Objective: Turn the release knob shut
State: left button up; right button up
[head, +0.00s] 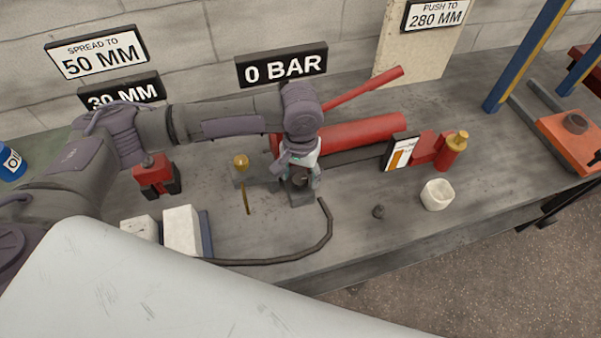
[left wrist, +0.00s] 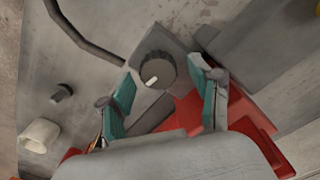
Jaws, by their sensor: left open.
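The release knob (left wrist: 157,70) is a round dark grey knob with a white pointer mark, on a grey block (left wrist: 172,42) in the left wrist view. In the head view the block (head: 302,199) shows under my left gripper (head: 302,176), and the knob is largely hidden by the fingers. My left gripper also shows in the left wrist view (left wrist: 163,72), open, its teal-padded fingers either side of the knob. I cannot tell whether they touch it. The red pump cylinder (head: 365,133) lies behind, with a red lever (head: 370,87). My right gripper is not in view.
A sign (head: 282,65) reads 0 BAR. A black hose (head: 328,230) curves across the bench front. A brass-topped fitting (head: 240,162) stands left of the block.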

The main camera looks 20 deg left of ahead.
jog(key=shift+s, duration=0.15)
pick_arm(q)
jog(key=c, duration=1.1)
jog(key=shift+r+m+p, duration=0.2)
jog(key=shift+m+p, duration=0.2)
jog(key=shift+p, duration=0.45)
jog(key=shift+c, duration=0.2)
jog(key=m+p, duration=0.6)
jog(key=p, duration=0.2)
jog(key=shift+d+r, duration=0.1)
jog(key=m+p, duration=0.3)
jog(key=m, duration=0.1)
jog(key=shift+d+m, duration=0.1)
jog(key=shift+m, duration=0.3)
jog(key=m+p, duration=0.1)
jog(key=m, duration=0.1)
jog(key=m+p, duration=0.1)
jog(key=shift+s+f+m, duration=0.1)
jog(key=shift+f+m, duration=0.1)
jog(key=shift+m, duration=0.2)
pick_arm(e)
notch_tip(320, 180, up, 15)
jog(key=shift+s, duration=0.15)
pick_arm(q)
jog(key=shift+m, duration=0.4)
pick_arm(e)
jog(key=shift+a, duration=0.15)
